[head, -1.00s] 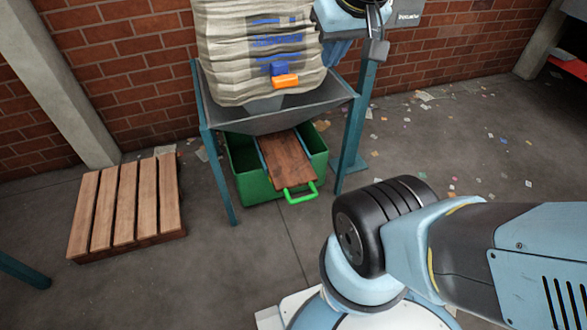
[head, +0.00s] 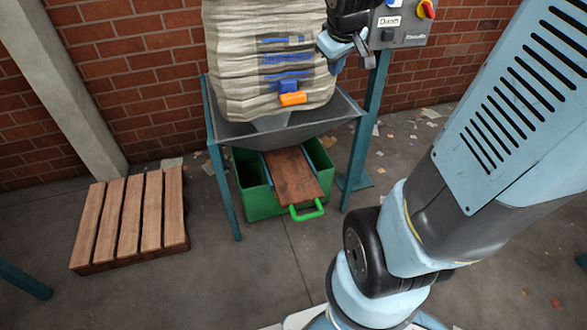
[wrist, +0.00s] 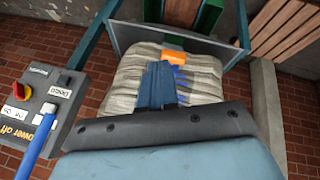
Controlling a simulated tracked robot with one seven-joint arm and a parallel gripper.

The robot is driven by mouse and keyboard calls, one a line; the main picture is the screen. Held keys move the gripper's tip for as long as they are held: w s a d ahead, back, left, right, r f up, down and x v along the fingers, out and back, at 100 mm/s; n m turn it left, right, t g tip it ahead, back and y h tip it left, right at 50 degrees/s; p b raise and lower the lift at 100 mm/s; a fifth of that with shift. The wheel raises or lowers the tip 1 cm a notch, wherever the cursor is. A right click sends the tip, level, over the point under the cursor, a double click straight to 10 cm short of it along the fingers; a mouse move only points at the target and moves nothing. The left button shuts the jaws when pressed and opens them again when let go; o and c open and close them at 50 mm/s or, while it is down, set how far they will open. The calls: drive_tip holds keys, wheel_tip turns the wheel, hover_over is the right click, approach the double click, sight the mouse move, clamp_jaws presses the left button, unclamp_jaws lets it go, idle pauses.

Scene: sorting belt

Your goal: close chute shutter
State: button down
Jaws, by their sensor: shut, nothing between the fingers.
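The chute shutter is a brown wooden board (head: 293,178) with a green handle (head: 307,210). It sticks out, sloping down, from under the grey hopper (head: 260,135), over the green bin (head: 267,205). In the wrist view, part of the board shows at the top edge (wrist: 184,10), with its handle out of view. My gripper (head: 340,52) is high beside the sack and control box, well above and apart from the handle. In the wrist view its blue fingers (wrist: 160,83) are together and empty, in front of the sack.
A large beige sack (head: 235,60) with an orange tag (head: 293,99) fills the hopper. Teal legs (head: 225,195) flank the bin. A control box (head: 405,22) is at upper right, a wooden pallet (head: 130,215) at left. The floor before the handle is clear.

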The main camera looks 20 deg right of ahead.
drive_tip(key=w+d+f+n, duration=0.2)
drive_tip(key=w+d+f, duration=0.1)
drive_tip(key=w+f, duration=0.25)
drive_tip(key=w+d+f+n, duration=0.2)
drive_tip(key=w+d+f, duration=0.1)
drive_tip(key=w+f, duration=0.3)
drive_tip(key=n+y, duration=0.6)
drive_tip(key=n, duration=0.3)
approach(309, 202)
wheel_tip(309, 202, up, 4)
drive_tip(key=s, duration=0.2)
drive_tip(key=shift+s+a+f, duration=0.2)
drive_tip(key=shift+a+f, duration=0.25)
drive_tip(key=x, duration=0.9)
drive_tip(key=shift+w+a+f, duration=0.15)
drive_tip(key=shift+w+a, duration=0.05)
